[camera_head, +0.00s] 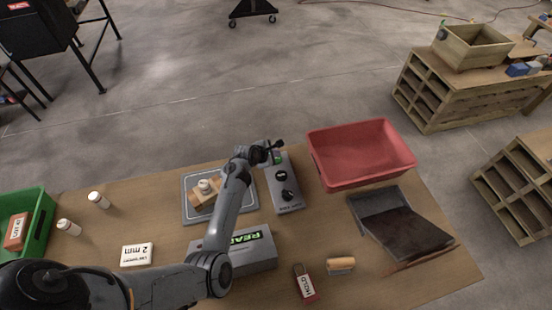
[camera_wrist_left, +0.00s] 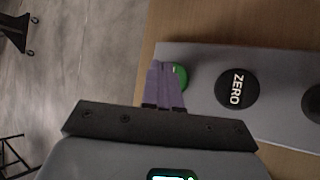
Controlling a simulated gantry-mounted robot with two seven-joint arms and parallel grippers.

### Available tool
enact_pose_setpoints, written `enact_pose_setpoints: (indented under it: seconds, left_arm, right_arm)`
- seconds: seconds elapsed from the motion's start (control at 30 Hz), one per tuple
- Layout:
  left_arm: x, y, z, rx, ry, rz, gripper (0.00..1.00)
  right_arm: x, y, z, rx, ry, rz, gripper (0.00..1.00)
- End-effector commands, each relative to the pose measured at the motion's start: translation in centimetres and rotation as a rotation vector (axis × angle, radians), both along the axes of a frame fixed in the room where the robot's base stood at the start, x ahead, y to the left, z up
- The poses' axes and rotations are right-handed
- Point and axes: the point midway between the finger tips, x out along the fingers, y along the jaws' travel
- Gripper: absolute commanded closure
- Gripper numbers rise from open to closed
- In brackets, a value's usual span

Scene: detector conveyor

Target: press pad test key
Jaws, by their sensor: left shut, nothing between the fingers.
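The grey key panel (camera_head: 293,204) lies on the wooden table, right of the square pad (camera_head: 188,212), which carries a wooden block with a white round part (camera_head: 204,185). The panel has a green key (camera_head: 277,157) at its far end, a black ZERO key (camera_head: 280,175) and a black knob or key (camera_head: 287,195). My left gripper (camera_head: 276,146) is shut and empty at the panel's far end. In the left wrist view its fingertips (camera_wrist_left: 159,66) overlap the left side of the green key (camera_wrist_left: 181,76); I cannot tell whether they touch it. My right gripper is not in view.
A grey box with a READY display (camera_head: 252,238) sits partly behind my left arm. A red bin (camera_head: 316,160) and a dark sloped tray (camera_head: 372,202) stand at right. A HOLD tag (camera_head: 305,283), a yellow-topped block (camera_head: 341,265), a 2 mm card (camera_head: 136,254) and a green bin (camera_head: 42,222) are nearby.

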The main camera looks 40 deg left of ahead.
Motion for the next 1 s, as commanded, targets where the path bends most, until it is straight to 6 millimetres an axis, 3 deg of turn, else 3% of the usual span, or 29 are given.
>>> enact_pose_setpoints:
  seconds: [1.0]
  left_arm:
    - [0.02,-0.02,-1.07,-0.001,-0.001,-0.001,1.0]
  right_arm:
    - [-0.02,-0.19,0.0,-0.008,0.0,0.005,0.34]
